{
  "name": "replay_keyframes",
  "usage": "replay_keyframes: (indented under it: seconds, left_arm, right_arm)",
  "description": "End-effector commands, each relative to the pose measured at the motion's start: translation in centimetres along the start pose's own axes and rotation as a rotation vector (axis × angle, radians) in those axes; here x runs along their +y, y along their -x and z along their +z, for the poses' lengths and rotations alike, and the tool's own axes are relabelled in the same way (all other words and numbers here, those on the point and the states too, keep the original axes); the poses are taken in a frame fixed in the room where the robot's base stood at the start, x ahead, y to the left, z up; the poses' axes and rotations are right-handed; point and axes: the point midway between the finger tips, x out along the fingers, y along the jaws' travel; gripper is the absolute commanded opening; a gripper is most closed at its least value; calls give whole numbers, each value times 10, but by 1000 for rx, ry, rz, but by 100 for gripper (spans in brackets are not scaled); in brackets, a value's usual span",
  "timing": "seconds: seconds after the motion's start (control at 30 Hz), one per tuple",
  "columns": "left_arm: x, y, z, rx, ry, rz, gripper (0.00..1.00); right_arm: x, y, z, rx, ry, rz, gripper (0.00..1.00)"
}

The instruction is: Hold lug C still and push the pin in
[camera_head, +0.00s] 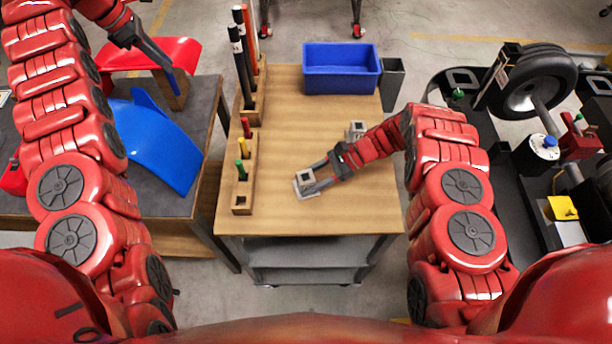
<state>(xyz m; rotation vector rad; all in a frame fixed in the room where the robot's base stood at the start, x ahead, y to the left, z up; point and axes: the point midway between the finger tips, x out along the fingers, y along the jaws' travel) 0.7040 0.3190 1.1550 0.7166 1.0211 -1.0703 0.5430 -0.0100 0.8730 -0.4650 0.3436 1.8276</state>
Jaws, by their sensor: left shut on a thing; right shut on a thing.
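A grey lug (304,189) with a square opening sits near the front of the wooden cart top. My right gripper (316,179) is shut on it from the right. A second grey lug (356,129) stands farther back, partly behind my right forearm. No letter is readable on either, so I cannot tell which is lug C. My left gripper (169,66) is at the upper left, well away from the lugs, near the red panel. It is shut on a thin blue piece (173,84), perhaps a pin, seen only in part. A wooden rack (242,205) holds red, yellow and green-topped pins (242,170).
A blue bin (341,69) and a rack of tall dark rods (241,60) stand at the back of the cart. A dark table with a red panel (150,53) and a blue panel (155,142) is left. A kart with a wheel (532,80) is right.

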Motion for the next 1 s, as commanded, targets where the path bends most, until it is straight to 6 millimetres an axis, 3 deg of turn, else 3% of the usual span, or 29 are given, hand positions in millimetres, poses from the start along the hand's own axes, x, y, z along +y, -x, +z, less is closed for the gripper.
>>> replay_keyframes:
  seconds: [0.43,0.6,1.0]
  left_arm:
    - [-11,-12,26,27,-106,-46,0]
    - [-22,-23,49,25,-197,-89,0]
    - [-34,-30,77,-15,-300,-127,0]
  right_arm:
    - [0,0,0,1,0,-1,4]
    - [0,0,0,1,0,-1,4]
    - [0,0,0,1,0,-1,4]
